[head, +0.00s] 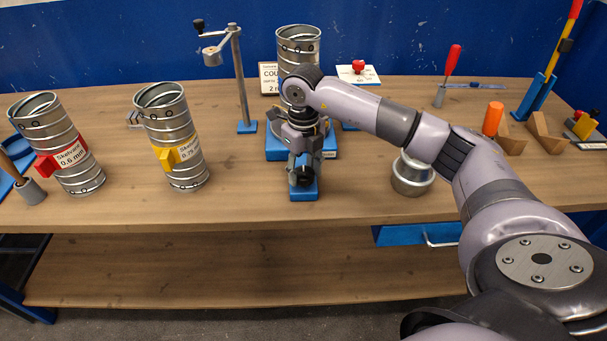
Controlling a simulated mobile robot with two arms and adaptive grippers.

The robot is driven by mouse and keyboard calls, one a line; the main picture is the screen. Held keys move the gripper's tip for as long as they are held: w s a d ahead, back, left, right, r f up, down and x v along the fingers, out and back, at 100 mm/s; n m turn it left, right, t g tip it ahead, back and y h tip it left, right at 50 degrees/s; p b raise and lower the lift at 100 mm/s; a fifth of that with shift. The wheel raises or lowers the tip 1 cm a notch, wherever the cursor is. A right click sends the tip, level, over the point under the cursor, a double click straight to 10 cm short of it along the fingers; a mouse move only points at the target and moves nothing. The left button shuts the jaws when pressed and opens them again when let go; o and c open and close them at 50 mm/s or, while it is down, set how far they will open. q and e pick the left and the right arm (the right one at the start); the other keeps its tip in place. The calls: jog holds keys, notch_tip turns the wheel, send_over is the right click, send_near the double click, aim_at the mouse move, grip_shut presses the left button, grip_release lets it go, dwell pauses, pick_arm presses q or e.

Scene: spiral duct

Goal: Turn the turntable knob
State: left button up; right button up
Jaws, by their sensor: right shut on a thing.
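My right gripper (303,166) comes down from above at the front of the turntable, with its fingers shut around the dark turntable knob (305,177). The fingers hide most of the knob, so its angle cannot be told. The knob sits over a small blue block (304,193) in front of the turntable's blue base (275,154). A spiral duct (298,46) stands upright above the base, its lower part hidden by my right arm. My left gripper is not in view.
A crank stand (242,95) rises behind. A metal cylinder (412,176) is right of the knob under my arm. The bench front (240,208) is clear.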

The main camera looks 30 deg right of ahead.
aim_at(303, 173)
jog(key=shift+w+r+n+b, duration=0.1)
jog(key=shift+n+b, duration=0.35)
jog(key=shift+n, duration=0.55)
jog(key=o, duration=1.2)
jog(key=shift+c, duration=0.2)
notch_tip(303, 173, up, 12)
